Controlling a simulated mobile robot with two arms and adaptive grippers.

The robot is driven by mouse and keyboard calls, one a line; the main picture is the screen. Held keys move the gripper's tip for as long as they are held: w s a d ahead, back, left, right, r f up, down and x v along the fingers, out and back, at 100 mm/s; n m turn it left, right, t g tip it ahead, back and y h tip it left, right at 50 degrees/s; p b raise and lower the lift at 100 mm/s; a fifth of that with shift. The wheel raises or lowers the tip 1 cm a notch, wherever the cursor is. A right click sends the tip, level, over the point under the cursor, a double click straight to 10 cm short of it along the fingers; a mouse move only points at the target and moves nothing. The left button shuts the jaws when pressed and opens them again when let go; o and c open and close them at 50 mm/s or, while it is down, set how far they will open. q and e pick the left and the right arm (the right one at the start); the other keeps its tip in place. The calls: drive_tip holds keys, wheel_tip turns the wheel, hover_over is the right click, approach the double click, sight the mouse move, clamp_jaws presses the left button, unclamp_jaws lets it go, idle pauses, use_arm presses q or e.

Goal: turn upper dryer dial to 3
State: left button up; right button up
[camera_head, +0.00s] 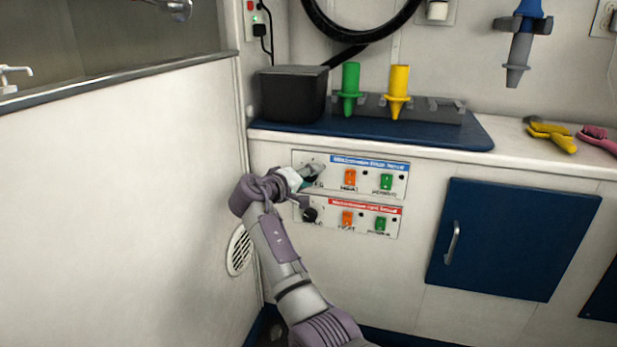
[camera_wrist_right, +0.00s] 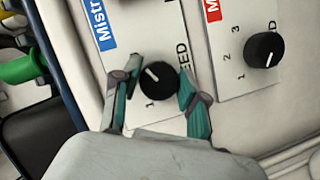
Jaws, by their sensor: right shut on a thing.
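The upper dryer panel (camera_head: 400,163) has a blue label, an orange switch and a green switch. My right gripper (camera_head: 304,176) is at its left end, over the upper dial. In the right wrist view the upper dial (camera_wrist_right: 158,86) is a round black knob with a white pointer line. The right gripper's fingers (camera_wrist_right: 160,74) are shut on it, one on each side. The pointer slants to the upper left of that picture. A printed 1 shows beside the knob; the other numbers there are hidden by the gripper. My left gripper is not in view.
The lower panel (camera_head: 394,232) has a red label and its own black dial (camera_wrist_right: 264,50) close by. A blue cabinet door (camera_head: 495,240) is to the right. Above are a black box (camera_head: 292,94) and green (camera_head: 350,88) and yellow (camera_head: 399,90) nozzles. A white wall (camera_head: 120,190) stands left.

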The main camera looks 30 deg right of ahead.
drive_tip(key=shift+f, duration=0.15)
drive_tip(key=o, duration=1.1)
drive_tip(key=v, duration=1.2)
